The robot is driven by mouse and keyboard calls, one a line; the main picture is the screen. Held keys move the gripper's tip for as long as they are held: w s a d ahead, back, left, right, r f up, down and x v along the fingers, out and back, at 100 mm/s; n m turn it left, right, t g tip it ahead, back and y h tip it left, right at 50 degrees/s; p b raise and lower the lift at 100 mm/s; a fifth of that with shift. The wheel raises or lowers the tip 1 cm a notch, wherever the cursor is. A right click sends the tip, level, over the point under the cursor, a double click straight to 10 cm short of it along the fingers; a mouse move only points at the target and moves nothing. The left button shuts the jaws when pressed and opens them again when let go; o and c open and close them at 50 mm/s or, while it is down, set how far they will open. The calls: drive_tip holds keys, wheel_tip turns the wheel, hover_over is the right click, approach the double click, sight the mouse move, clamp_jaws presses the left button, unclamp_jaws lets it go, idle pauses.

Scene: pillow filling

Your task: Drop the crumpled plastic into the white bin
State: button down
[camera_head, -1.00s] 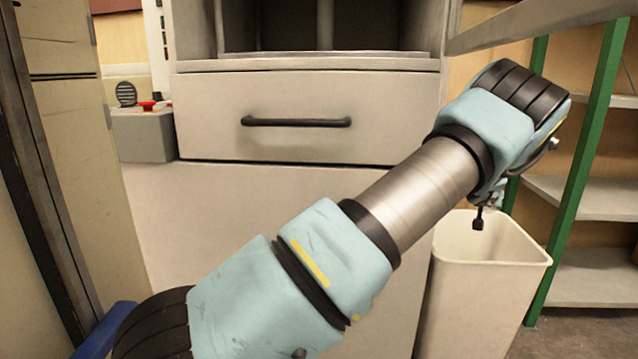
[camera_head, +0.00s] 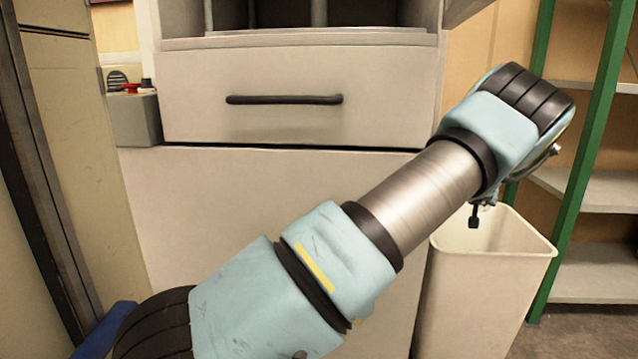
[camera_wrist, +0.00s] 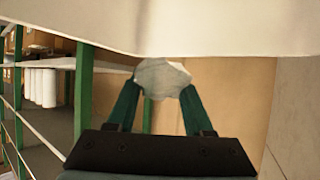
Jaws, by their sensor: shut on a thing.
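The white bin (camera_head: 480,300) stands on the floor at the lower right of the head view, upright, with its mouth partly behind my arm. My gripper (camera_wrist: 161,88) shows in the wrist view, its green fingers shut on the pale grey crumpled plastic (camera_wrist: 162,76). In the head view the plastic and most of the gripper are hidden behind my wrist, which is above the bin's far side. A small dark part hangs below the wrist, in front of the bin's mouth. Whether the plastic is directly over the opening cannot be told.
A pale cabinet with a drawer (camera_head: 350,100) stands left of the bin. A green-posted shelf rack (camera_head: 590,190) is at the right. A grey box (camera_head: 133,120) is at the left. A large pale surface (camera_wrist: 210,25) crosses the top of the wrist view.

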drive_tip(key=shift+f, duration=0.5)
drive_tip(key=shift+c, duration=1.1)
unclamp_jaws()
drive_tip(key=shift+r, duration=0.15)
